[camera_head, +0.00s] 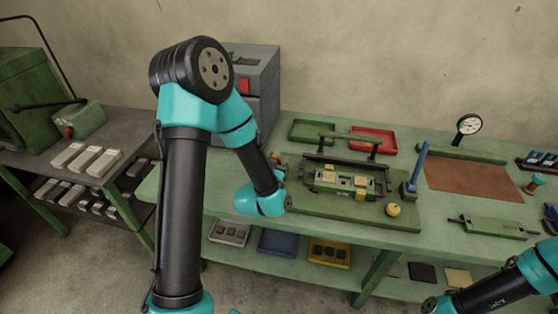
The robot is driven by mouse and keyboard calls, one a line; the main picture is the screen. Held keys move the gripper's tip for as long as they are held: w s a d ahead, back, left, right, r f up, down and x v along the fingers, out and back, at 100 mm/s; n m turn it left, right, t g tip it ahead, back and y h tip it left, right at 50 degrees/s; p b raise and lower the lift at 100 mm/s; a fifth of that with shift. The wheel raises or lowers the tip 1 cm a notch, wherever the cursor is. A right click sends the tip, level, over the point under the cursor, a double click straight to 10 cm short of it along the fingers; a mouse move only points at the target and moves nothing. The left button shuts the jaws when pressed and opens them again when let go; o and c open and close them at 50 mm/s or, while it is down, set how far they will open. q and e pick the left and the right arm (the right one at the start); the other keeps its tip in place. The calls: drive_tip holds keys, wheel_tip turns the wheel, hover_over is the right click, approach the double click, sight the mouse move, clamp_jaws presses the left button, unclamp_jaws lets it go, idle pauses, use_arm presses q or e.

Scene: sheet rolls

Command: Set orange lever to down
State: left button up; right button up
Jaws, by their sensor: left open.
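The green fixture (346,181) sits on a flat green base plate (300,206) on the bench, with dark bars and yellow-orange blocks on it. I cannot clearly make out an orange lever. A small orange-red spot (276,157) shows at the fixture's left, close to my left gripper, but I cannot tell its shape or position. My left gripper (284,174) is at the left end of the fixture, open, small and partly hidden by my wrist. I cannot tell whether it touches anything. My right arm shows at the lower right; its gripper is out of view.
A yellow ball (393,210) and a blue upright post (418,166) stand at the fixture's right. Green (312,122) and red (388,133) trays lie behind it. A grey machine (262,79) stands behind my left arm. A dial gauge (468,125) is farther right.

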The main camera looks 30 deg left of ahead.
use_arm(q)
drive_tip(key=shift+c, duration=0.3)
clamp_jaws()
idle(0.3)
